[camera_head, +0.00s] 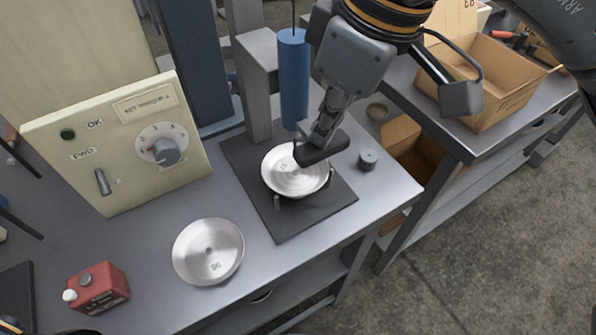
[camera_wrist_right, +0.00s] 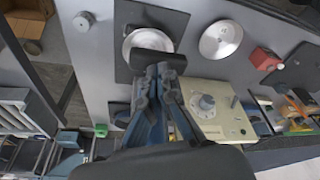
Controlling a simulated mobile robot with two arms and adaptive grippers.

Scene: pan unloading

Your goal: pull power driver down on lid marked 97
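The power driver (camera_head: 292,80) is a blue cylinder hanging upright from a cord in front of the grey column. A round silver lid (camera_head: 290,180) lies below it on the black base plate; its mark is too small to read surely. It also shows in the right wrist view (camera_wrist_right: 148,38). My right gripper (camera_head: 322,148) is over the lid's right edge, below and right of the driver and apart from it. My left gripper is not in view.
A second silver lid (camera_head: 208,252) lies front left on the table. A cream control box (camera_head: 120,140) with a dial stands left. A red can (camera_head: 97,288) is at front left. A small grey knob (camera_head: 368,159) stands right of the plate. Cardboard boxes (camera_head: 490,85) are on the right table.

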